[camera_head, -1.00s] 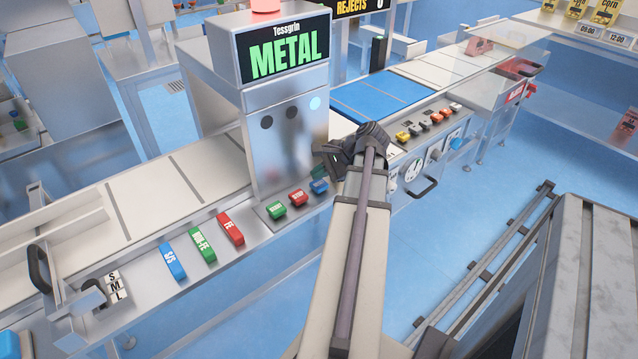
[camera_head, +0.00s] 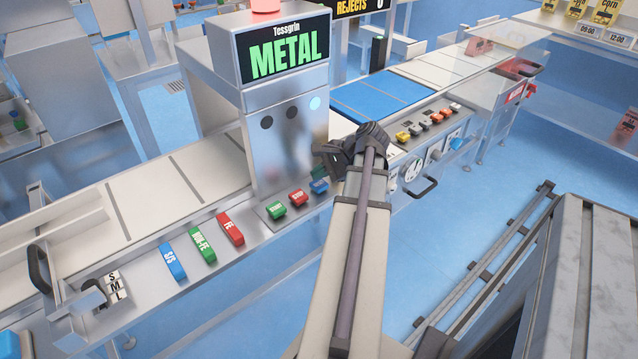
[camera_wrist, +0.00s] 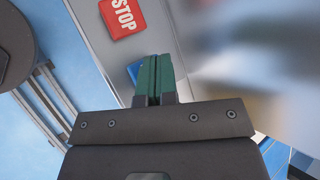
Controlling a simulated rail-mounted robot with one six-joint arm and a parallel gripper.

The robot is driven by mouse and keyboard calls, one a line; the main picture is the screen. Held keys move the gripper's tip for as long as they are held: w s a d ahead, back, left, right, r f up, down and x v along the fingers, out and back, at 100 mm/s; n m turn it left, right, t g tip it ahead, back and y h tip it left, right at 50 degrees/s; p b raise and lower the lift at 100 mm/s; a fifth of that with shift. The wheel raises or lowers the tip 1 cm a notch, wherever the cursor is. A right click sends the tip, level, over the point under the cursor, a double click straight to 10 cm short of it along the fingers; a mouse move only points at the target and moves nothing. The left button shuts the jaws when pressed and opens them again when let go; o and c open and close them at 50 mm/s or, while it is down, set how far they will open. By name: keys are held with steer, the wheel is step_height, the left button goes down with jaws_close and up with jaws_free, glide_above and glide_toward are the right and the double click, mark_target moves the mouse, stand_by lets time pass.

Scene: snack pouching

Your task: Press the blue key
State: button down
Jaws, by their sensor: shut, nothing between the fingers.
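The blue key (camera_head: 319,187) is the right one of three on the metal detector's lower front, beside the red STOP key (camera_head: 298,197). In the wrist view, the blue key (camera_wrist: 133,70) is mostly hidden behind my gripper's fingers, and the STOP key (camera_wrist: 122,17) lies above it. My gripper (camera_wrist: 158,58) is shut and empty, its green fingers pressed together. In the head view, my gripper (camera_head: 319,174) is over the blue key, overlapping its upper part. I cannot tell whether the fingertips touch it.
A green START key (camera_head: 276,209) sits left of STOP. The detector's METAL screen (camera_head: 285,51) stands above. Blue S/S (camera_head: 173,262), green NON-FE (camera_head: 202,246) and red FE (camera_head: 230,229) blocks line the conveyor's front edge. A control panel with knobs (camera_head: 435,154) lies right of my wrist.

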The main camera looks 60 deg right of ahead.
mark_target(320, 185)
steer(key=shift+f+b, duration=0.45)
steer(key=shift+f+b, duration=0.5)
stand_by(0.6)
stand_by(0.4)
steer(key=shift+r+p, duration=0.95)
step_height(320, 185, up, 5)
steer(key=p, duration=0.5)
steer(key=shift+r, duration=0.1)
